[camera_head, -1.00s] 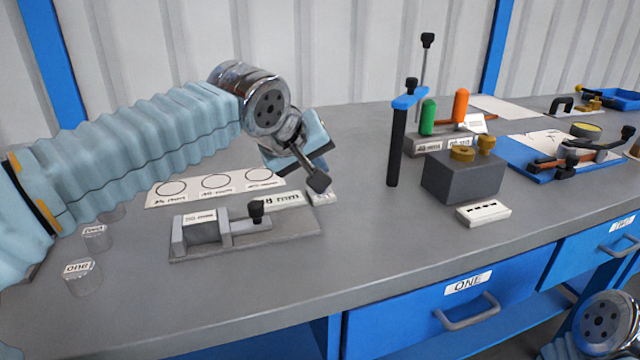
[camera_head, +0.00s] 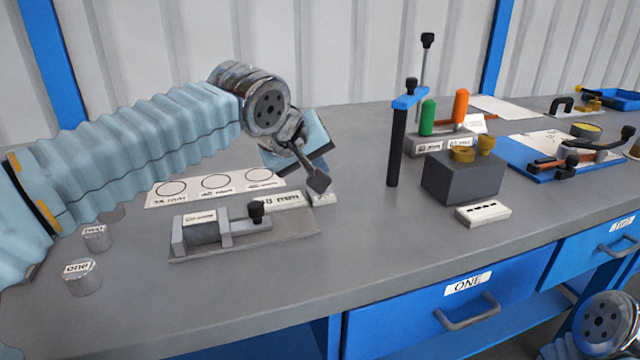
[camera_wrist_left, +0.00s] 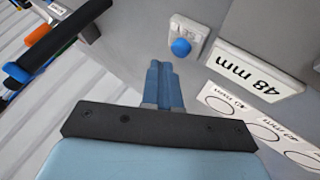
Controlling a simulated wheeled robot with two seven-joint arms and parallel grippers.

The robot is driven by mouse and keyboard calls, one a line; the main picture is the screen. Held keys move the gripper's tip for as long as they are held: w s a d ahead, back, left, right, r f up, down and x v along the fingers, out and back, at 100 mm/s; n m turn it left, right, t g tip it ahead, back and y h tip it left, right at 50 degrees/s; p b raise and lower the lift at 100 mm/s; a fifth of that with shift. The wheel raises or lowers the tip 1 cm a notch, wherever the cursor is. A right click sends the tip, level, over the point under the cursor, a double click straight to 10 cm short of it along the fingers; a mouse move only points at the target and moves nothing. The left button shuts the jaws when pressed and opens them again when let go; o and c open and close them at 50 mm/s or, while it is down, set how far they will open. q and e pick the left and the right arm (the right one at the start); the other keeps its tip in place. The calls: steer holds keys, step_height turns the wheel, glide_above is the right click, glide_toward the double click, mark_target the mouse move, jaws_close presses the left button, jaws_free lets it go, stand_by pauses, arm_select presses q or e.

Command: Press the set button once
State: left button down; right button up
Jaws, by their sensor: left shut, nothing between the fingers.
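The button is a round blue knob (camera_wrist_left: 181,47) on a small white block, seen in the left wrist view. In the head view only the block (camera_head: 326,199) shows, and the knob is hidden behind my left gripper (camera_head: 319,182). In the left wrist view the gripper's blue fingers (camera_wrist_left: 161,68) are together and empty. Their tips appear just short of the knob, and I cannot tell the height gap. A white plate reading "48 mm" (camera_wrist_left: 262,66) sits beside the block. My right gripper's fingers are out of view.
A grey clamp-like fixture (camera_head: 215,232) stands in front of the plate. A card with several circles (camera_head: 215,183) lies behind it. A black post with a blue top (camera_head: 396,140) and a dark grey block (camera_head: 462,180) stand to the right.

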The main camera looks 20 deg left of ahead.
arm_select(q)
steer(key=shift+f, duration=0.15)
steer(key=shift+f+b, duration=0.3)
steer(key=shift+b, duration=0.1)
steer(key=shift+f+b, duration=0.5)
stand_by(0.9)
steer(key=shift+r, duration=0.1)
steer(key=shift+r+p, duration=0.75)
steer(key=shift+r, duration=0.05)
step_height(320, 180, up, 3)
steer(key=shift+f+p, duration=0.1)
steer(key=shift+p, duration=1.15)
steer(key=shift+r+p, duration=0.5)
steer(key=shift+r, duration=0.65)
